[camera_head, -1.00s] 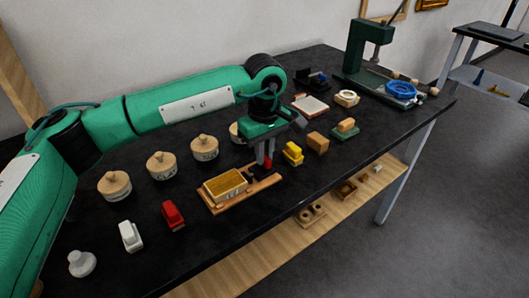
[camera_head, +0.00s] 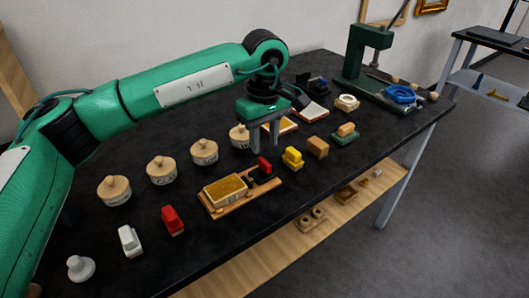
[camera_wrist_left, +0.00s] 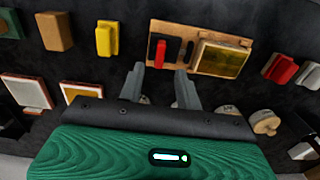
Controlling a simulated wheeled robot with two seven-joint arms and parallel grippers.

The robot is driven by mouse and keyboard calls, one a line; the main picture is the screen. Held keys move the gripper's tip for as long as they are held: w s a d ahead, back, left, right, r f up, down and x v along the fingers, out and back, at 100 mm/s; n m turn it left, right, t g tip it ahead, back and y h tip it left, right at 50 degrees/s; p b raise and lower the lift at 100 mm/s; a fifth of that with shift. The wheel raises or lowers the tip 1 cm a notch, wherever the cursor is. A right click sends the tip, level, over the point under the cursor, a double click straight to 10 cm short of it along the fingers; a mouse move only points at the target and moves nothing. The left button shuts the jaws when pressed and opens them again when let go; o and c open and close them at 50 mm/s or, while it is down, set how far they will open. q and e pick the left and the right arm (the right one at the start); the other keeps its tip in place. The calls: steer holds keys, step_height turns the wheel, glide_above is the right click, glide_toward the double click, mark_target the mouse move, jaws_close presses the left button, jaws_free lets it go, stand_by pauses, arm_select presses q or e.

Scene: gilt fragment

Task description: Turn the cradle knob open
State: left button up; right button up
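The cradle is a flat wooden board (camera_head: 214,208) carrying a gold-topped block (camera_head: 224,188). Its red knob (camera_head: 264,164) stands at the board's far right end. In the left wrist view the red knob (camera_wrist_left: 160,53) lies lengthwise across the board, beside the gold block (camera_wrist_left: 220,60). My left gripper (camera_head: 264,146) points down above and slightly behind the knob. Its two fingers are apart with nothing between them, and it also shows in the left wrist view (camera_wrist_left: 160,71). The fingers look clear of the knob. My right gripper is out of view.
Lidded wooden pots (camera_head: 162,170) stand behind the cradle. A red block (camera_head: 172,220) and a white block (camera_head: 130,240) lie to its left, a yellow block (camera_head: 292,157) and a tan block (camera_head: 317,147) to its right. A green press (camera_head: 358,60) stands at the back right.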

mark_target(265, 161)
arm_select(q)
step_height(265, 161, up, 8)
steer(key=shift+r, duration=0.2)
steer(key=shift+f, duration=0.1)
